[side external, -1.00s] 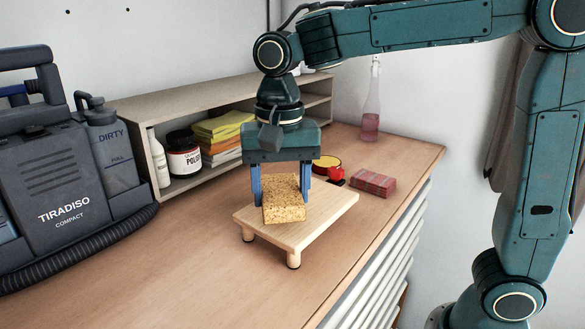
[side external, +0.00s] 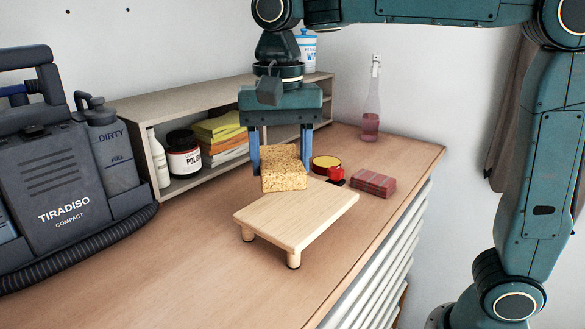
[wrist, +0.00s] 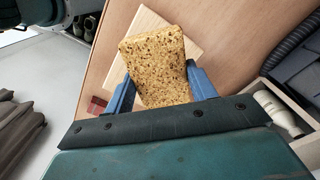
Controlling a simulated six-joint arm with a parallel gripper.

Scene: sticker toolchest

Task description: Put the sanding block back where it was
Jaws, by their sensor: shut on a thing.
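A speckled yellow-brown block (side external: 284,180), seemingly the sanding block, is held in my gripper (side external: 280,160). The blue fingers grip it from two opposite sides. It hangs above the far part of a small wooden stand (side external: 296,214) with short legs, apart from its top. In the wrist view the block (wrist: 157,62) sits between the fingers (wrist: 161,88) and hides part of the stand (wrist: 140,25). The stand's visible top is bare.
A red striped block (side external: 375,183), a small red thing (side external: 337,175) and a round yellow tin (side external: 326,163) lie beyond the stand. A bottle (side external: 371,110) stands behind. A shelf (side external: 160,107) with towels and jars, and a grey machine (side external: 60,180), are left. The front bench is clear.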

